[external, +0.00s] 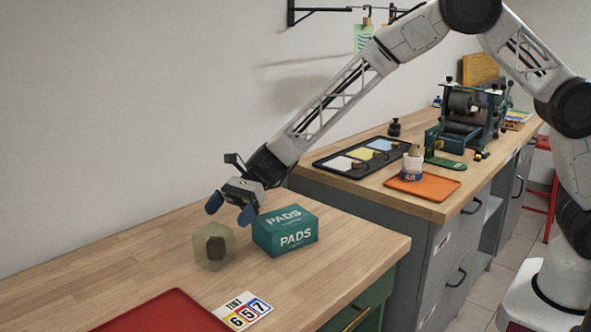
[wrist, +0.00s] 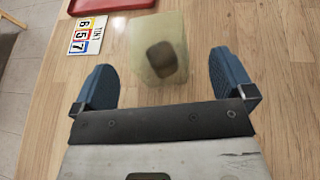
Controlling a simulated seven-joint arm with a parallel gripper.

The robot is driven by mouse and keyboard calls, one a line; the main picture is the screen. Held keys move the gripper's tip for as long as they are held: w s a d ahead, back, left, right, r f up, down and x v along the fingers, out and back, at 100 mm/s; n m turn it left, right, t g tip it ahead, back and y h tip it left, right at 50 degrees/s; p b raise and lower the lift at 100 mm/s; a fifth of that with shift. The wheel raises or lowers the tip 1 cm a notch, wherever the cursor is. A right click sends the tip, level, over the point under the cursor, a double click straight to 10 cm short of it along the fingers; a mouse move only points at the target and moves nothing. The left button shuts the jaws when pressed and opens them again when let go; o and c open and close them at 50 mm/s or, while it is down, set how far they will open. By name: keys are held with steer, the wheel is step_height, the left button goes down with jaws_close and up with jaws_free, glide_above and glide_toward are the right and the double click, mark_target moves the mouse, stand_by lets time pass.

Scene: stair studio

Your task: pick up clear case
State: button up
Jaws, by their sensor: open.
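The clear case (external: 214,246) is a see-through, slightly yellow-green cube with a dark brown lump inside, standing on the wooden bench. In the wrist view the clear case (wrist: 158,48) lies just ahead of the fingers, between their lines. My gripper (external: 231,207) is open, with blue fingertips, above the bench and just behind and above the case. In the wrist view my gripper (wrist: 168,85) has its fingers wide apart with nothing between them. The case looks apart from both fingers.
A teal PADS box (external: 285,232) stands close to the right of the case and gripper. A red tray (external: 160,314) and a number card (external: 243,311) lie at the front. A second bench to the right holds an orange tray (external: 422,187), a black tray and a press (external: 470,115).

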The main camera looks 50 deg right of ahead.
mark_target(212, 231)
steer(key=shift+x, duration=0.8)
steer(key=shift+s, duration=0.1)
steer(key=shift+x, duration=2.55)
steer(key=shift+s, duration=0.1)
steer(key=shift+c, duration=0.5)
steer(key=c, duration=0.9)
steer(key=shift+r, duration=0.2)
step_height(212, 231, up, 10)
steer(key=shift+f, duration=0.15)
